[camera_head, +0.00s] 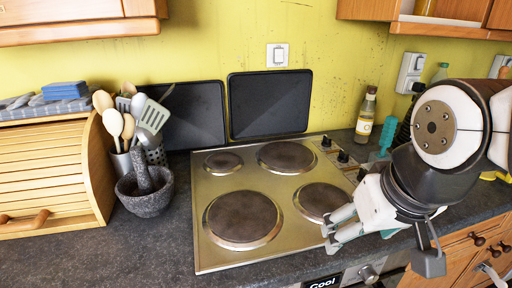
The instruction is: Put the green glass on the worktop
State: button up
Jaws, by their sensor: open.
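The worktop (130,247) is dark grey and speckled, running along the wall around the hob. I cannot clearly pick out the green glass. A teal upright object (388,136) stands at the back right, partly hidden by my arm, and a pale green item (440,72) shows near the wall; I cannot tell whether either is a glass. A small green patch shows just under my gripper, too hidden to name. My gripper (329,237) is open above the front right of the hob, its fingertips pointing left. I see nothing held between them.
The steel hob (203,257) has several dark plates. A mortar and pestle (146,190), a utensil holder and a wooden bread bin (45,170) stand left. A labelled bottle (366,116) stands behind right. Upper cabinets overhang both sides. The front left worktop is clear.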

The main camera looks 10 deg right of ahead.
jog(key=s+a+n+g, duration=0.1)
jog(key=s+a, duration=0.1)
jog(key=s, duration=0.4)
jog(key=shift+s+a+r+g+y, duration=0.15)
jog(key=shift+a+r+g+y, duration=0.05)
jog(key=shift+r+g+y, duration=0.1)
notch_tip(320, 180, up, 6)
jog(key=t+p, duration=0.1)
jog(key=p, duration=0.4)
jog(key=shift+c, duration=0.2)
